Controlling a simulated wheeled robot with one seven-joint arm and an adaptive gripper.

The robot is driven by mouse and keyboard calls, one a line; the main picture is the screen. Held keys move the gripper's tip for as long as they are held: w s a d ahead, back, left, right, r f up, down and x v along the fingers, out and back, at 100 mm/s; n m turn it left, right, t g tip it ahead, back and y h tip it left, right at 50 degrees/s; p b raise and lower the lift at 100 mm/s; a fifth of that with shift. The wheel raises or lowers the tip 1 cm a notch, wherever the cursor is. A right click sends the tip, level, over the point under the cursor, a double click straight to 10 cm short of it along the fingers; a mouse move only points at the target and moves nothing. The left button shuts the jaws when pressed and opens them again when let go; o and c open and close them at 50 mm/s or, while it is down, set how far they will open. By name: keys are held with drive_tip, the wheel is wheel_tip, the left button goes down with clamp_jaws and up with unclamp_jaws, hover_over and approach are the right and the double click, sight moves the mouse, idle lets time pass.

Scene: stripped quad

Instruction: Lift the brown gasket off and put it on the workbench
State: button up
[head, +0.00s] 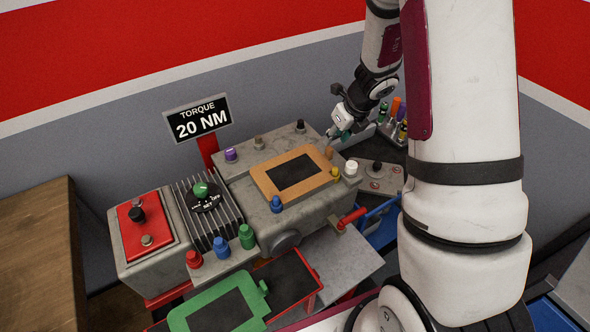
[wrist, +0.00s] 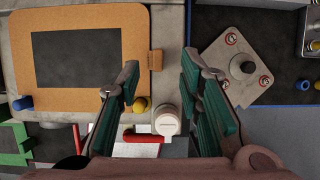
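The brown gasket (head: 262,180) is a flat rectangular frame with a dark opening, lying on top of the grey machine block (head: 240,195). In the wrist view the gasket (wrist: 22,60) fills the upper left, with a small tab on its right edge. My gripper (head: 340,134) hangs above and beyond the block's right end. In the wrist view my gripper (wrist: 160,70) is open, its two green-padded fingers apart with nothing between them. The left finger overlaps the gasket's lower right edge in that view; I see no grip on it. A wooden top (head: 35,250), possibly the workbench, is at the far left.
Coloured knobs stand around the gasket, including blue (head: 276,204), yellow (head: 335,172) and white (head: 351,168). A green frame (head: 180,319) lies in front. A torque sign (head: 197,119) and finned block (head: 207,218) stand left. A holder with coloured items (head: 396,122) is right.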

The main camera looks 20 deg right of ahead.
sight(329, 147)
drive_tip(key=shift+s+p+x, duration=0.1)
drive_tip(key=shift+p+x, duration=0.15)
drive_tip(key=shift+x, duration=0.9)
drive_tip(key=shift+s+p+x, duration=0.15)
drive_tip(key=shift+p+x, duration=0.05)
drive_tip(key=shift+x, duration=1.9)
drive_tip(key=shift+w+a, duration=0.1)
drive_tip(key=shift+a, duration=0.05)
drive_tip(key=shift+r, duration=0.1)
clamp_jaws()
